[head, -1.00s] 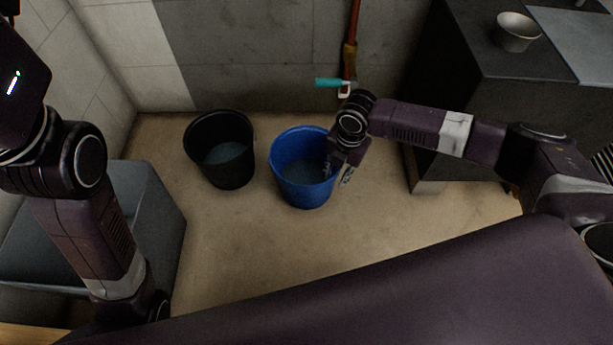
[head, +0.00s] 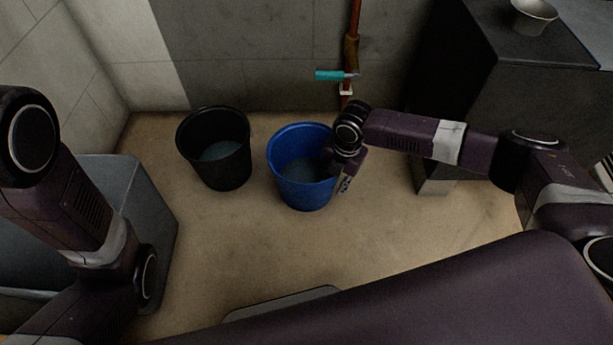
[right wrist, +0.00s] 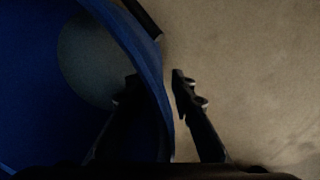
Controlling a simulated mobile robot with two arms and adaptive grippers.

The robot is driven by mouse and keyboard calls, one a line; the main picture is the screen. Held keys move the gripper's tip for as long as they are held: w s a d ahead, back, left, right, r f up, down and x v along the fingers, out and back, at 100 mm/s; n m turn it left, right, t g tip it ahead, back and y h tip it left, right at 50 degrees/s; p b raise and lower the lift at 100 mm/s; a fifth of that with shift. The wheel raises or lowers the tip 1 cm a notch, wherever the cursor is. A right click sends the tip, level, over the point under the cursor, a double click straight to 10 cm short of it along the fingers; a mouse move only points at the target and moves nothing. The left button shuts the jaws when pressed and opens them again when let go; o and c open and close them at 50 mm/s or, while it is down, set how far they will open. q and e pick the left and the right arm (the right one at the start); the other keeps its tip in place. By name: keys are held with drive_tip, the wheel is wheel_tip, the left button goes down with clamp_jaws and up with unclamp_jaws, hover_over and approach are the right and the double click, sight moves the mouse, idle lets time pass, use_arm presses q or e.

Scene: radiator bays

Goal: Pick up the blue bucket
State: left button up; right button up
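The blue bucket (head: 290,185) stands upright on the floor in the middle of the head view, with dull grey contents inside. My right gripper (head: 344,184) is at its right rim, pointing down. In the right wrist view the bucket's wall (right wrist: 150,70) runs between the two fingers of the right gripper (right wrist: 156,84). One finger is inside the bucket and the other outside, with a gap between the outer finger and the rim. The gripper is open. My left arm is at the left of the head view, and its gripper is out of view.
A black bucket (head: 221,170) stands just left of the blue one. A grey bin (head: 150,215) is at the left. A pipe with a teal-handled tap (head: 330,75) is on the wall behind. A dark cabinet (head: 540,95) with a metal bowl (head: 534,14) stands at the right.

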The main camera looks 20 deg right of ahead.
drive_tip(key=shift+c, duration=0.2)
clamp_jaws()
idle(0.3)
drive_tip(key=shift+w+r, duration=0.15)
